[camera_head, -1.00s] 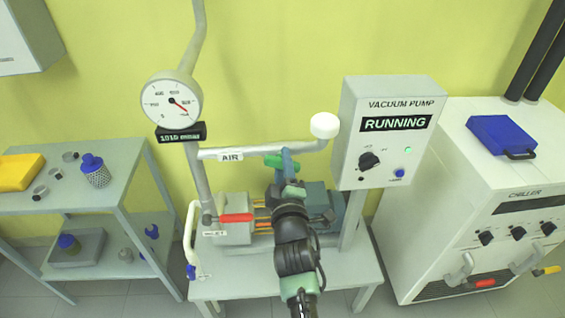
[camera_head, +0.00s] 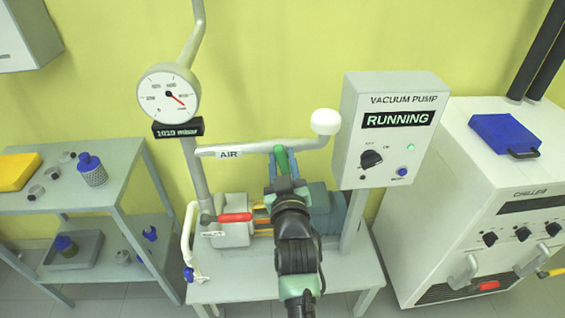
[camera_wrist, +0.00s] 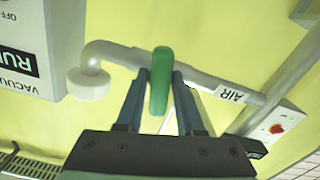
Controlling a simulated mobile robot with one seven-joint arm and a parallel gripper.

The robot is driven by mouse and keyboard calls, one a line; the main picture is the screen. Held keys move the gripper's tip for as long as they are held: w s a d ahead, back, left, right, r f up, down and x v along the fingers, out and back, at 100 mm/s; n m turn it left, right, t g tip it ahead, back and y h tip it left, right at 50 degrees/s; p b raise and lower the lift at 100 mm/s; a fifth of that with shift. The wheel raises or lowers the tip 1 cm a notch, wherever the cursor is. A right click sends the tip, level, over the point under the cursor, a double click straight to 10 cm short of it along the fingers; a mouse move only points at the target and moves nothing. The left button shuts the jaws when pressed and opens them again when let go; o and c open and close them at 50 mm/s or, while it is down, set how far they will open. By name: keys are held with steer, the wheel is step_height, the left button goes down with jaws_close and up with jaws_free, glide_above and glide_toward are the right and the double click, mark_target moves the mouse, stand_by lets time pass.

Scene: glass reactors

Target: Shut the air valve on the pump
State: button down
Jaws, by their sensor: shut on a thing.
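The air valve's green lever handle (camera_head: 282,161) sits on the pipe labelled AIR (camera_head: 255,149). In the wrist view the handle (camera_wrist: 160,80) lies across the pipe (camera_wrist: 195,77), between the two blue-grey fingers of my gripper (camera_wrist: 157,95). My gripper (camera_head: 283,165) is shut on the handle. My wrist hides the lower part of the valve area in the head view. The pump (camera_head: 322,207) stands on the bench below, partly behind my arm. Its control box (camera_head: 388,130) reads RUNNING, with a green light lit.
A round gauge (camera_head: 168,96) with a display of about 1010 mbar stands left of the valve. A white cap (camera_head: 325,121) ends the pipe at right. A red lever (camera_head: 235,217) is low on the left. A shelf (camera_head: 110,200) and the chiller (camera_head: 475,190) flank the bench.

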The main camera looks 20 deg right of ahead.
steer(key=shift+m, duration=1.2)
steer(key=c, duration=0.7)
jaws_free()
steer(key=b+v, duration=0.1)
steer(key=v, duration=1.2)
